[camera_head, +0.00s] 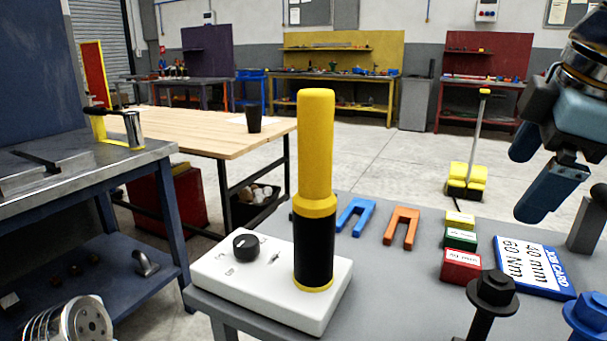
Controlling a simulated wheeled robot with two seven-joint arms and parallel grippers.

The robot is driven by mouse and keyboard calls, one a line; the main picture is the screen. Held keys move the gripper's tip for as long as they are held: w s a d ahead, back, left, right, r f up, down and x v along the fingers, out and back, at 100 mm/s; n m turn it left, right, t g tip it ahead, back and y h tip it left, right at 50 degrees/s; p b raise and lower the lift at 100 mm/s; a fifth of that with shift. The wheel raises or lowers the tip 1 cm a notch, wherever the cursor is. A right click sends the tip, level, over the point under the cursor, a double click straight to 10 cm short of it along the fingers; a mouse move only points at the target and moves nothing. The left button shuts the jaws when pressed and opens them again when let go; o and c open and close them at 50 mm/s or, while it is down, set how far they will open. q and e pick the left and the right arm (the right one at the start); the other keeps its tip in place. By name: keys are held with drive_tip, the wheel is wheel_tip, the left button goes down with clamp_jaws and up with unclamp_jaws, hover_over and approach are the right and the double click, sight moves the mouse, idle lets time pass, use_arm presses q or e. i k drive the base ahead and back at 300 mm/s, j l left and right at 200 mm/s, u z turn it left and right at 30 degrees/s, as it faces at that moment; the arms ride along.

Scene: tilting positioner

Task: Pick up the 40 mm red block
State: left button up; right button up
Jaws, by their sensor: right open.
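The red block (461,266) lies on the grey table (375,265), the nearest of a row of three blocks. My left gripper is not in view.
A job card (534,266) reading 40 mm and 50 Nm lies right of the blocks. A dark bolt-like post (490,298) stands close in front of the red block. Blue (355,215) and orange (401,227) forks lie left. A tall yellow-black cylinder (316,180) stands on a white box.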

sight(458, 267)
drive_tip(key=k+j, duration=0.35)
drive_tip(key=j, duration=0.15)
drive_tip(key=k+j, duration=0.75)
drive_tip(key=j, duration=0.2)
